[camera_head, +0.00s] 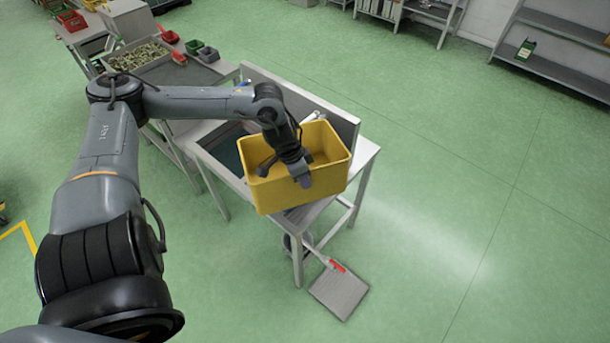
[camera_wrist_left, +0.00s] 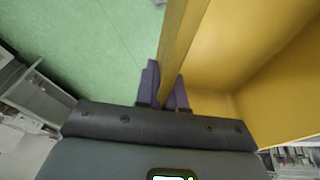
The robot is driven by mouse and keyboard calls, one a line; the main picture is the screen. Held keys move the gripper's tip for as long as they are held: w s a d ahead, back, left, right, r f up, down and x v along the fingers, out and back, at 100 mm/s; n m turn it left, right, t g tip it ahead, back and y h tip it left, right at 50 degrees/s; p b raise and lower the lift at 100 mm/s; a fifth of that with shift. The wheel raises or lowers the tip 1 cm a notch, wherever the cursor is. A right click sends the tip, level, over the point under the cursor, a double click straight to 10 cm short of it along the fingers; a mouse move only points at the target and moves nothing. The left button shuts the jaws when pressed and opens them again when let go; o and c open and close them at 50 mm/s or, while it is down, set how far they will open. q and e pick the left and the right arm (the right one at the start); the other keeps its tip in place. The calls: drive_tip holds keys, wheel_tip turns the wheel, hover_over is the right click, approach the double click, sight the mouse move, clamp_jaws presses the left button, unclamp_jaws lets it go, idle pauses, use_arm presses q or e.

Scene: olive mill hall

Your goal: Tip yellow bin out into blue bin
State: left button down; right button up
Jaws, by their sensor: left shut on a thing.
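The yellow bin (camera_head: 327,141) is an open box held over the near right end of a grey metal table, roughly upright. My left gripper (camera_head: 302,178) is shut on its near wall. In the left wrist view, the two fingers (camera_wrist_left: 166,95) sit on either side of the wall of the yellow bin (camera_wrist_left: 222,50). The bin's inside looks empty where it shows, but my wrist covers part of it. No blue bin is visible in either view. My right gripper is not in view.
The table (camera_head: 222,172) has a raised back panel (camera_head: 295,95). Behind it stands a bench with an olive tray (camera_head: 139,57) and small red, green and grey containers. A flat grey pan with a red handle (camera_head: 339,291) lies on the floor. Shelves (camera_head: 560,60) stand far right; green floor is open there.

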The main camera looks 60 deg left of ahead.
use_arm(q)
wheel_tip(320, 180, down, 2)
drive_tip(key=shift+f+y+b, duration=0.1)
drive_tip(key=shift+y+b, duration=0.3)
drive_tip(key=shift+y, duration=0.2)
drive_tip(key=shift+r+p, duration=0.35)
drive_tip(key=shift+d+r+p, duration=0.1)
drive_tip(key=shift+r+p, duration=0.25)
drive_tip(key=shift+p, duration=0.1)
drive_tip(key=shift+r+p, duration=0.55)
drive_tip(key=shift+p, duration=0.05)
drive_tip(key=shift+r+p, duration=1.25)
drive_tip(key=shift+p, duration=0.25)
